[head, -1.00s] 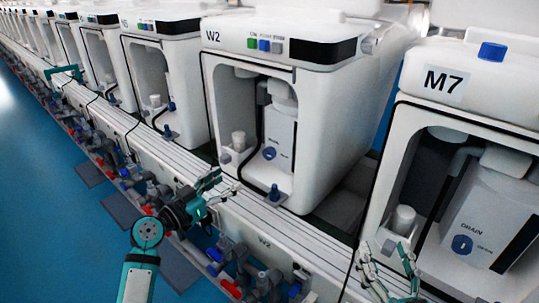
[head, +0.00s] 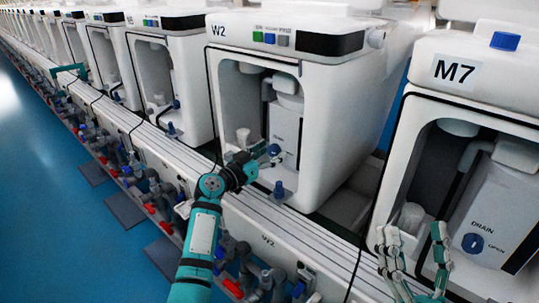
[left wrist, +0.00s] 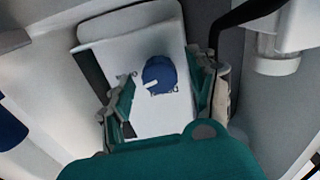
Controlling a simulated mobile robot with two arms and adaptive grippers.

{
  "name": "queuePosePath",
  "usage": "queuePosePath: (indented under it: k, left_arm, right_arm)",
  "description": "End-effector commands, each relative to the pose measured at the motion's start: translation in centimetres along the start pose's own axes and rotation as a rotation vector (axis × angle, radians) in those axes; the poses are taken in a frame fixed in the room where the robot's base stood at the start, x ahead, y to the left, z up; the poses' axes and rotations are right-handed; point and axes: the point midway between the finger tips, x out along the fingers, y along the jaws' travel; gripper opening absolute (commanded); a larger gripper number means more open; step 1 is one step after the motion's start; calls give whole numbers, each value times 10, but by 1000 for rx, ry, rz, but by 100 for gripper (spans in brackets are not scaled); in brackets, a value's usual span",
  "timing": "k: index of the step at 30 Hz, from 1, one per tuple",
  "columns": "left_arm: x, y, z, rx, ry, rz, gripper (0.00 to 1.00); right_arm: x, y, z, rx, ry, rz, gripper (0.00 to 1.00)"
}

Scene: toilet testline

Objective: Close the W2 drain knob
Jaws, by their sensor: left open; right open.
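The W2 unit (head: 345,100) is a white housing with an open bay, in the middle of the head view. Its blue round drain knob (head: 274,149) sits on the white drain box (head: 285,128) inside the bay. In the left wrist view the knob (left wrist: 158,74) shows a white pointer mark aimed to the lower left; the lettering beside it is partly covered. My left gripper (head: 262,157) reaches into the W2 bay, open, its fingers (left wrist: 168,80) on either side of the knob in the wrist view. Contact cannot be told. My right gripper (head: 415,250) is open and empty before M7.
The M7 unit (head: 470,90) stands to the right, with its own blue drain knob (head: 472,243). A blue-topped valve (head: 279,190) stands on W2's front edge. Pipes with red and blue handles line the rail below.

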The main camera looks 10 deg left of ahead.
Motion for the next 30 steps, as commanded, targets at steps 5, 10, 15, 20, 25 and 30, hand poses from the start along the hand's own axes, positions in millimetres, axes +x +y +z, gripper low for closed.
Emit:
queuePosePath:
  k: [5,10,15,20,25,30]
  left_arm:
    - [0,0,0,0,0,0,59]
    - [0,0,0,0,0,0,42]
    - [0,0,0,0,0,0,20]
    - [0,0,0,0,0,0,4]
    - [0,0,0,-13,-1,1,4]
    - [0,0,0,-68,-1,1,4]
  right_arm:
    - [0,0,0,0,2,0,59]
    - [0,0,0,0,1,0,59]
    - [0,0,0,0,1,0,59]
    - [0,0,0,-1,0,0,59]
    - [0,0,0,-1,-3,0,59]
    - [1,0,4,-1,-27,1,59]
